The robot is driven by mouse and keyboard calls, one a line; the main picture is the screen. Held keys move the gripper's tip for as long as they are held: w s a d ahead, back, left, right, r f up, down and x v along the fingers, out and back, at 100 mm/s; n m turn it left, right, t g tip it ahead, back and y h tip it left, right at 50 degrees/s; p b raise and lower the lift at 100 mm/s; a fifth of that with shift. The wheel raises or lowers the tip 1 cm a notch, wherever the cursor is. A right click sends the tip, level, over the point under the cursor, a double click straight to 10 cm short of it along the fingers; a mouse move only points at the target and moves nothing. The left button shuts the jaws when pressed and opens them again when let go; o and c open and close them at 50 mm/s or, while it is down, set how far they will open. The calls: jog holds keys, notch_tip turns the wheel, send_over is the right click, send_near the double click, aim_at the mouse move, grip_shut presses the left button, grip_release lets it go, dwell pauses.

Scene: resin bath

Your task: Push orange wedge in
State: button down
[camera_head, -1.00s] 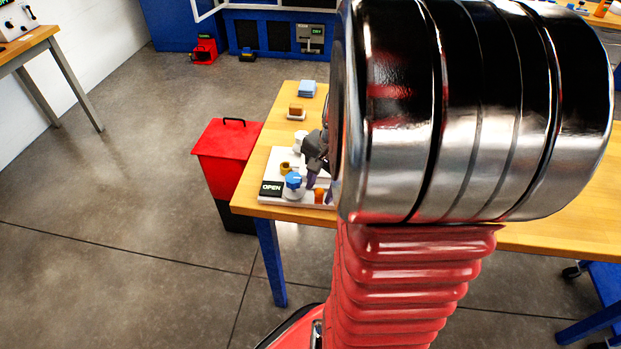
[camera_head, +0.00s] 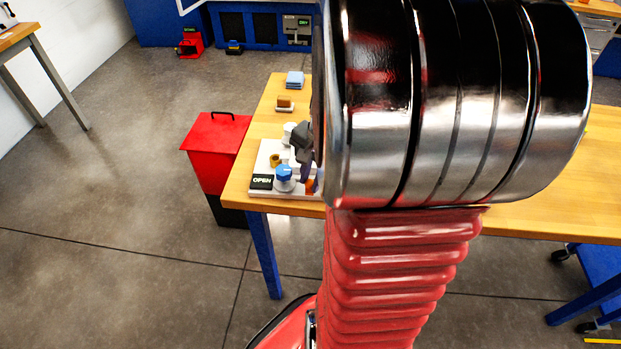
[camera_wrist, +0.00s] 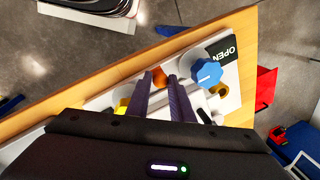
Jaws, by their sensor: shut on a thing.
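The orange wedge (camera_wrist: 159,77) shows in the wrist view between and just past the fingertips of my gripper (camera_wrist: 160,80). Its lower part is hidden by the fingers. My gripper's two dark fingers are close together and shut on it. In the head view the orange wedge (camera_head: 311,186) is a small patch at the front of the white board (camera_head: 257,172), beside my gripper (camera_head: 304,178). My arm hides much of the gripper there. Whether the wedge is seated in anything cannot be told.
A blue knob (camera_wrist: 207,72) on a white body stands close beside the fingers, near the OPEN sign (camera_wrist: 230,50). A yellow fitting (camera_wrist: 122,105) is on the other side. The red bin (camera_head: 215,150) stands left of the wooden table (camera_head: 262,118).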

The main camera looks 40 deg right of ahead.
jog(key=shift+w+d, duration=0.55)
jog(key=shift+d, duration=0.15)
jog(key=c, duration=1.6)
grip_release()
jog(key=shift+r, duration=0.1)
jog(key=s+r, duration=0.1)
jog(key=r, duration=0.8)
jog(key=s+r, duration=0.1)
jog(key=r, duration=0.3)
jog(key=shift+s+d+r, duration=0.1)
jog(key=shift+s+r, duration=0.05)
jog(key=shift+s, duration=0.15)
